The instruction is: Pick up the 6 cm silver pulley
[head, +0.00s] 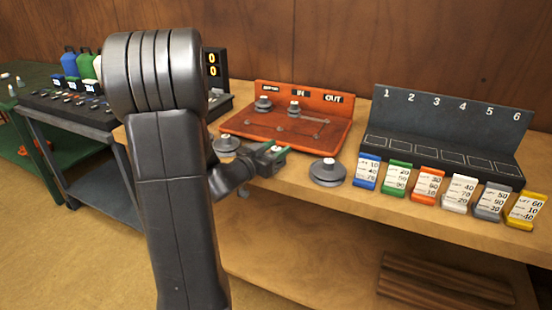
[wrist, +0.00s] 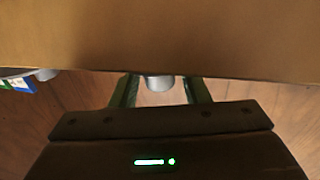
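Several silver-grey pulleys are in the head view; no size marking can be read. One stands on the bench at the left (head: 227,143), beside my arm. A larger, wide one stands at the right (head: 327,172). My gripper (head: 270,154) is between them, with green fingers low over the bench. It largely hides a middle pulley (head: 279,150). In the wrist view, a grey round hub (wrist: 158,83) shows between the two fingers of my gripper (wrist: 160,79). The fingers are apart, with a visible gap on each side of the hub.
A red board (head: 330,133) behind my gripper carries two more pulleys. To the right are several coloured cards (head: 428,180) and a dark numbered rack (head: 450,125). My arm hides part of the bench (head: 300,198). A second cart (head: 70,125) stands at the left.

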